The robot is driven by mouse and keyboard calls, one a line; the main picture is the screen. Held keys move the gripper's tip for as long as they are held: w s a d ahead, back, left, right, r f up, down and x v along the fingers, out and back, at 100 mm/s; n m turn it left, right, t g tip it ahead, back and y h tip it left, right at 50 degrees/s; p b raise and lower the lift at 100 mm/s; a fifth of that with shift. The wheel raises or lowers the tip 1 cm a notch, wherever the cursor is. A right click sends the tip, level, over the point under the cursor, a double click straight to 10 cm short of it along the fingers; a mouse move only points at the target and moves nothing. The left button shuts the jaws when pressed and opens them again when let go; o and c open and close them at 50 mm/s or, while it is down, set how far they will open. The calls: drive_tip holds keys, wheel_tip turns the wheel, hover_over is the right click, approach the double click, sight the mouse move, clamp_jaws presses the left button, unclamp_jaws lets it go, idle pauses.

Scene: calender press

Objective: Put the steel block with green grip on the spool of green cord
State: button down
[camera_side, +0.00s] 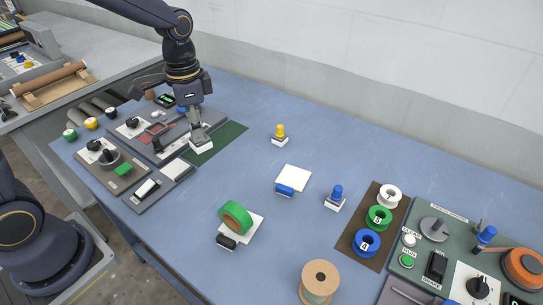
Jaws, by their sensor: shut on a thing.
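My gripper (197,132) points down at the back left of the table and is shut on a block whose pale steel base (201,146) shows below the fingers. Its grip is hidden between the fingers, so I cannot see its colour. The block is at the left edge of a dark green mat; I cannot tell whether it touches the surface. A wooden-flanged spool (319,276) stands upright at the front, with a little greenish cord visible under its top flange. It is far to the right and front of my gripper.
Similar blocks with a yellow grip (280,130) and a blue grip (336,193) stand mid-table. A green roll (235,215) rests on a white plate. A brown board (358,236) holds white, green and blue rings. Control panels (447,235) stand at right.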

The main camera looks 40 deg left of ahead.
drive_tip(key=s+d+r+m, duration=0.25)
drive_tip(key=s+d, duration=0.25)
drive_tip(key=d, duration=0.3)
drive_tip(key=s+d+r+m, duration=0.1)
drive_tip(key=s+d+m, duration=0.4)
drive_tip(key=d, duration=0.4)
drive_tip(key=s+d+r+m, duration=0.2)
drive_tip(key=s+d+m, duration=0.1)
drive_tip(key=s+d, duration=0.4)
approach(319, 276)
drive_tip(key=shift+s+a+f, duration=0.1)
drive_tip(key=shift+s+a, duration=0.1)
drive_tip(key=shift+s, duration=0.1)
drive_tip(key=shift+w+d+f, duration=0.25)
drive_tip(key=shift+f, duration=1.7)
drive_tip(key=shift+f, duration=0.2)
drive_tip(key=c, duration=1)
unclamp_jaws()
drive_tip(key=shift+c, duration=0.2)
